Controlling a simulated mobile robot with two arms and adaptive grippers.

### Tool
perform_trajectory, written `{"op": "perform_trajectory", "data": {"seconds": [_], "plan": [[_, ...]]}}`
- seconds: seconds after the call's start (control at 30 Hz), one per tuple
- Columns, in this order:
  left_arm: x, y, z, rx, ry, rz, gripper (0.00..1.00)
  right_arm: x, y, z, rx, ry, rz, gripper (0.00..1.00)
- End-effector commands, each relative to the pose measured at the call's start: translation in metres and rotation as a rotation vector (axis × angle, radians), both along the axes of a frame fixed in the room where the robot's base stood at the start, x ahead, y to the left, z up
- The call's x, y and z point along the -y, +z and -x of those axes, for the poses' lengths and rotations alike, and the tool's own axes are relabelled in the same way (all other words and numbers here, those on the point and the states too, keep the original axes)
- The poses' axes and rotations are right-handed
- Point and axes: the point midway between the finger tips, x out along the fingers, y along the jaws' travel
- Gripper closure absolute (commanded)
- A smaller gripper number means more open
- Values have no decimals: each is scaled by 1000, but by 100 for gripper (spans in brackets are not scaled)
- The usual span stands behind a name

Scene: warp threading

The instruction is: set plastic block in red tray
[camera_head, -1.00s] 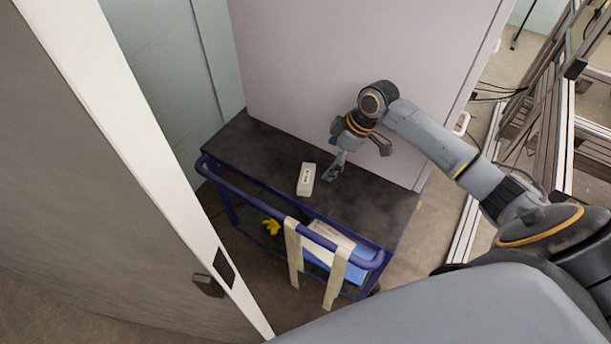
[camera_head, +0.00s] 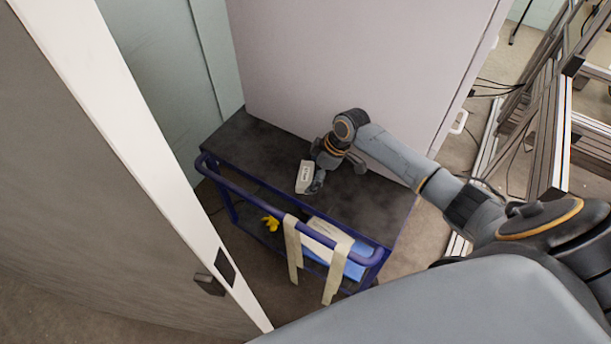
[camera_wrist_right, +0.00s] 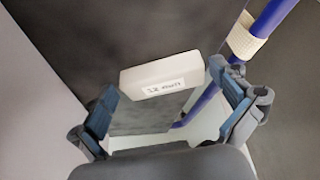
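The white plastic block (camera_head: 304,177), with a printed label, lies on the dark top of the blue cart (camera_head: 355,205). In the right wrist view the block (camera_wrist_right: 162,75) is just ahead of my right gripper (camera_wrist_right: 172,98), whose two fingers are spread wide. In the head view my right gripper (camera_head: 318,182) is right beside the block, on its right side; whether it touches cannot be told. It is open and holds nothing. No red tray shows in these views. My left gripper is not in view.
A blue rail (camera_head: 290,215) runs along the cart's near edge, with cream straps (camera_head: 338,272) over it. A yellow object (camera_head: 270,223) and a blue item lie on the lower shelf. A tall pale panel (camera_head: 360,70) stands at the cart's back.

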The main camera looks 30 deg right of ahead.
Motion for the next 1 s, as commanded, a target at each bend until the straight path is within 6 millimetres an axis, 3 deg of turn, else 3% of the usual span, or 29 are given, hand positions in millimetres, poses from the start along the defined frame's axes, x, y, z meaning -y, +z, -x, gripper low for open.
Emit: {"op": "perform_trajectory", "data": {"seconds": [0.03, 0.17, 0.27, 0.63, 0.77, 1.0], "plan": [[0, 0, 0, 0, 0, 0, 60, 0, 0, 0, 0, 0, 0, 10], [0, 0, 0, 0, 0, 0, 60, 0, 0, 0, 0, 0, 0, 37], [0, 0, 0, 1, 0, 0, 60, 0, 1, 0, 0, -1, -1, 45], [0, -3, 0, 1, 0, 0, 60, 1, 10, -1, 2, -1, 0, 45], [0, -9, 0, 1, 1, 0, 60, 1, 30, -2, 6, 1, 1, 45], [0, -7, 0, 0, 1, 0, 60, -26, 76, 26, 5, 5, 1, 45]]}}
